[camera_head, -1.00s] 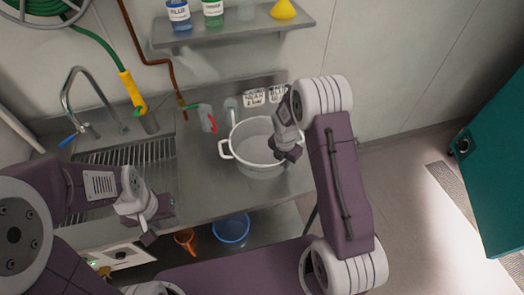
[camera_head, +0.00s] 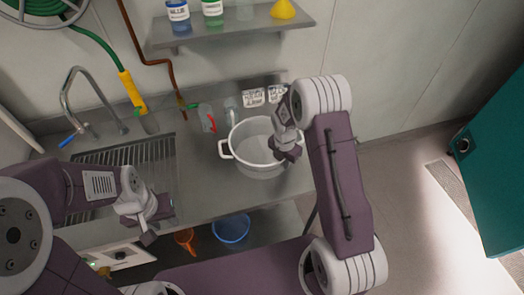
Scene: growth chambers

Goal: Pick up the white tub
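The white tub (camera_head: 252,155) stands upright on the steel counter, right of the sink. It is round with a handle on its left side. My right gripper (camera_head: 284,158) is at the tub's right rim, where the right handle would be; its fingers point down and hide that part. I cannot see whether the fingers are closed on the rim or handle. My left gripper (camera_head: 148,236) hangs over the front edge of the sink area, well left of the tub and apart from it. Its finger gap is too small to make out.
A sink with a drain rack (camera_head: 125,160) and a tap (camera_head: 85,105) lie left. A jug with a red handle (camera_head: 207,117) stands behind the tub. A shelf (camera_head: 235,33) with bottles is above. A blue bucket (camera_head: 231,229) and an orange jug (camera_head: 186,238) sit below the counter.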

